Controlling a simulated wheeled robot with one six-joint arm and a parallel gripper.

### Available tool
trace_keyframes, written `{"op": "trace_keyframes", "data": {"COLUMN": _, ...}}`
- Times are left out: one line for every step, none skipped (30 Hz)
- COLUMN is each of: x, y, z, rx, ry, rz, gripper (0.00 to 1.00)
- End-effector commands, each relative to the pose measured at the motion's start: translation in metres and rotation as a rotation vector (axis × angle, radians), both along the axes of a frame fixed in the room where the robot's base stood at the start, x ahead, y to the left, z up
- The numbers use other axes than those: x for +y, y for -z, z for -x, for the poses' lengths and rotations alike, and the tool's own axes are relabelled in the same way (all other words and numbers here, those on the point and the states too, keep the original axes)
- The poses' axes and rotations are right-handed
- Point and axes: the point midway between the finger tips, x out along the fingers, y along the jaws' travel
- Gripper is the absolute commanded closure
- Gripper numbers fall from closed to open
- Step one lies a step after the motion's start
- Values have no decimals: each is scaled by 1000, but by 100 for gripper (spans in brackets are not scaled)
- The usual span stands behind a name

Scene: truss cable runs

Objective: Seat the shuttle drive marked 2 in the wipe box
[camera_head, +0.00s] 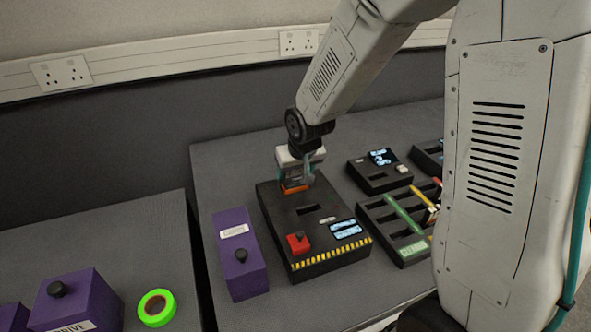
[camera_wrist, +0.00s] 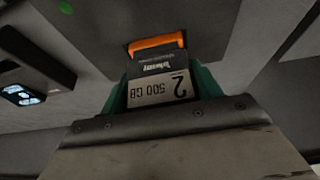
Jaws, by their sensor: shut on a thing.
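My gripper (camera_head: 299,176) is over the back end of the wipe box (camera_head: 335,248), a black box with a hazard-striped front edge. In the wrist view its green fingers (camera_wrist: 160,98) are shut on the drive marked 2 (camera_wrist: 158,88), whose label reads 500 GB. The drive's far end meets an orange edge (camera_wrist: 155,43) on the dark surface. That orange shows in the head view (camera_head: 292,188) right under my gripper. How deep the drive sits is hidden. The wipe box has a dark slot (camera_head: 307,210), a red button (camera_head: 298,242) and a lit display (camera_head: 344,228).
A purple box (camera_head: 240,268) with a black knob stands close left of the wipe box. A slotted rack (camera_head: 408,252) and a black device (camera_head: 370,180) stand to the right. Green tape (camera_head: 157,307) and another purple box (camera_head: 80,300) are on the left table, across a gap.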

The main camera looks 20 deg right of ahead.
Motion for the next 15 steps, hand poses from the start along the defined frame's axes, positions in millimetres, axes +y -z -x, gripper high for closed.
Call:
{"op": "trace_keyframes", "data": {"x": 0, "y": 1, "z": 0, "rx": 0, "ry": 0, "rz": 0, "gripper": 69}}
{"op": "trace_keyframes", "data": {"x": 0, "y": 2, "z": 0, "rx": 0, "ry": 0, "rz": 0, "gripper": 69}}
{"op": "trace_keyframes", "data": {"x": 0, "y": 2, "z": 0, "rx": -1, "ry": 0, "rz": 0, "gripper": 69}}
{"op": "trace_keyframes", "data": {"x": 0, "y": 3, "z": 0, "rx": -1, "ry": 0, "rz": 0, "gripper": 69}}
{"op": "trace_keyframes", "data": {"x": 0, "y": 3, "z": 0, "rx": -1, "ry": 0, "rz": 0, "gripper": 69}}
{"op": "trace_keyframes", "data": {"x": 0, "y": 3, "z": 0, "rx": -1, "ry": 0, "rz": 0, "gripper": 69}}
{"op": "trace_keyframes", "data": {"x": 0, "y": 3, "z": 0, "rx": -1, "ry": 0, "rz": 0, "gripper": 69}}
{"op": "trace_keyframes", "data": {"x": 0, "y": 3, "z": 0, "rx": -1, "ry": 0, "rz": 0, "gripper": 69}}
{"op": "trace_keyframes", "data": {"x": 0, "y": 3, "z": 0, "rx": -2, "ry": 0, "rz": 0, "gripper": 69}}
{"op": "trace_keyframes", "data": {"x": 0, "y": 3, "z": 0, "rx": -2, "ry": 0, "rz": 0, "gripper": 69}}
{"op": "trace_keyframes", "data": {"x": 0, "y": 3, "z": 0, "rx": -2, "ry": 0, "rz": 0, "gripper": 69}}
{"op": "trace_keyframes", "data": {"x": 0, "y": 3, "z": 0, "rx": -2, "ry": 0, "rz": 0, "gripper": 69}}
{"op": "trace_keyframes", "data": {"x": 0, "y": 3, "z": 0, "rx": -2, "ry": 0, "rz": 0, "gripper": 69}}
{"op": "trace_keyframes", "data": {"x": 0, "y": 3, "z": 0, "rx": -2, "ry": 0, "rz": 0, "gripper": 69}}
{"op": "trace_keyframes", "data": {"x": 0, "y": 3, "z": 0, "rx": -2, "ry": 0, "rz": 0, "gripper": 28}}
